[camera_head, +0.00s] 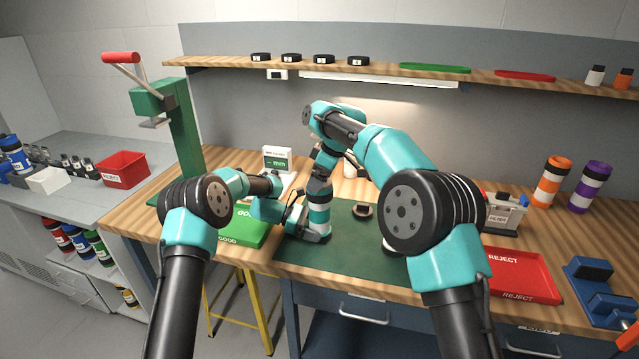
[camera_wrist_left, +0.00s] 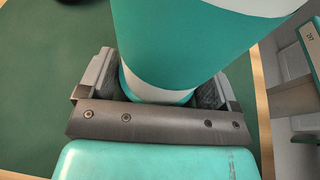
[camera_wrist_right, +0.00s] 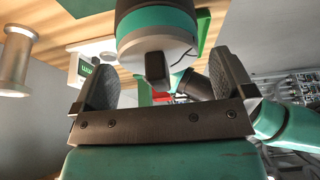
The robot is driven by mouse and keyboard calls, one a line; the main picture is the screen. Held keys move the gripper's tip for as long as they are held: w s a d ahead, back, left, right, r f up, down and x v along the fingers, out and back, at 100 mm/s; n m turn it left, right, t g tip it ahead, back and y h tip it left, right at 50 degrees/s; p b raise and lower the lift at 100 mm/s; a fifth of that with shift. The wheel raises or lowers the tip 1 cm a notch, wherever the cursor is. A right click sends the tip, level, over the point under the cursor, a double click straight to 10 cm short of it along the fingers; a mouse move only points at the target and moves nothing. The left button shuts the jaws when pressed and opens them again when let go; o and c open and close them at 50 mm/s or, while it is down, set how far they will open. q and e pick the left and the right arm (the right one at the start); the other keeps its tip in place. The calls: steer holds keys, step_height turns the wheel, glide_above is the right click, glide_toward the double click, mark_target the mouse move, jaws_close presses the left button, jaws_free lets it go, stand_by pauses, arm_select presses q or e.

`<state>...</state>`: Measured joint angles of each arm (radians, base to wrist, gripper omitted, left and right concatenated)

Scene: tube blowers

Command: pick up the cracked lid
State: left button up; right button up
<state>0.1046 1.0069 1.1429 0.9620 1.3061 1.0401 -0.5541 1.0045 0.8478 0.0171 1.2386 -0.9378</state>
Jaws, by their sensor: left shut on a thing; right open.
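A dark round lid with a pale middle (camera_head: 362,210) lies on the green mat; its crack is too small to make out. My left gripper (camera_head: 298,222) is left of it, shut on a teal-and-white banded tube (camera_head: 318,209). That tube (camera_wrist_left: 175,45) fills the gap between the fingers in the left wrist view. My right gripper (camera_wrist_right: 165,72) is open. In its view a teal-banded cylinder with a pale end and dark block (camera_wrist_right: 157,40) shows beyond the fingers; I cannot tell whether it is the tube. In the head view my right arm hides part of the mat.
A green GOOD tray (camera_head: 243,232) is left of the mat (camera_head: 345,255), and a red REJECT tray (camera_head: 520,272) is right. Several black lids (camera_head: 291,58) sit on the wall shelf. A green press (camera_head: 185,130) stands at the left. The mat's front is clear.

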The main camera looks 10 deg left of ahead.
steer(key=shift+c, duration=0.5)
steer(key=c, duration=0.9)
steer(key=shift+o, duration=0.2)
steer(key=shift+r, duration=5.05)
arm_select(q)
steer(key=o, duration=0.9)
steer(key=shift+c, duration=0.2)
